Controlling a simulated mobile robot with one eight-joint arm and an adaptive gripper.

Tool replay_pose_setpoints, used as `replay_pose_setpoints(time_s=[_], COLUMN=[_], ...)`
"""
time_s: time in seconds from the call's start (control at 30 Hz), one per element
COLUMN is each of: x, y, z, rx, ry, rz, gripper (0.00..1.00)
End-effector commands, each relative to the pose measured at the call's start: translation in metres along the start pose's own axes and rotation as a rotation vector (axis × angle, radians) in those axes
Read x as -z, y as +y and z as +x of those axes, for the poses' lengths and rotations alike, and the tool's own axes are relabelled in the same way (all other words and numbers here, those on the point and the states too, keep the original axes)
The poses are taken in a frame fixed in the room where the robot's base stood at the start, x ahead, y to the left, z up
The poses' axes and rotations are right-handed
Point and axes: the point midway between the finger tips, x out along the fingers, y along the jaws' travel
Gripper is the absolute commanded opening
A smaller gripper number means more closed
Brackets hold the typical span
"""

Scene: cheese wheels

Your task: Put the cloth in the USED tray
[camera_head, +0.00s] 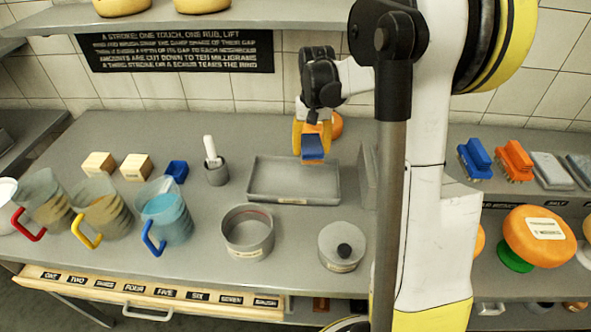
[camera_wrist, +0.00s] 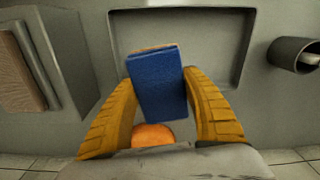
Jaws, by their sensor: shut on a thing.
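My gripper (camera_head: 312,140) is shut on the cloth (camera_head: 312,148), a small blue folded slab. In the wrist view, the cloth (camera_wrist: 157,85) sits slightly tilted between the two yellow fingers (camera_wrist: 160,105). A shallow grey rectangular tray (camera_head: 262,196) with a pale label on its front wall lies on the bench. The label is too small to read. The cloth is held above the bench near the tray's back right corner. In the wrist view, the empty tray floor (camera_wrist: 215,50) shows just beyond the cloth.
A grey cup (camera_head: 217,175) with a white-handled tool stands left of the tray. A grey upright stand (camera_head: 368,172) is to its right. A round pan (camera_head: 247,232) and a lidded pot (camera_head: 341,247) stand in front. Coloured-handled jugs (camera_head: 165,213) are at left. An orange round thing (camera_wrist: 153,134) lies behind my gripper.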

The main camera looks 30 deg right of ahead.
Motion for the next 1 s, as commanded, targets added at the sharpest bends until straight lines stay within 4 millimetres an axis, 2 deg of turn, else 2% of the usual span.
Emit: replay_pose_setpoints(time_s=[0.03,0.1,0.2,0.3,0.37,0.7,0.83,1.0], x=[0.005,0.009,0.013,0.013,0.011,-0.011,-0.016,-0.018], y=[0.019,0.039,0.058,0.063,0.057,-0.020,-0.037,-0.043], z=[-0.003,-0.004,-0.006,-0.003,0.003,0.053,0.063,0.070], rx=[0.001,0.003,0.004,0.004,0.004,0.004,0.004,0.004], ry=[0.000,0.001,0.001,0.001,0.001,0.002,0.002,0.002], rz=[0.042,0.088,0.131,0.150,0.153,0.150,0.151,0.154], gripper=[0.21,0.21,0.21,0.21,0.21,0.21,0.21,0.21])
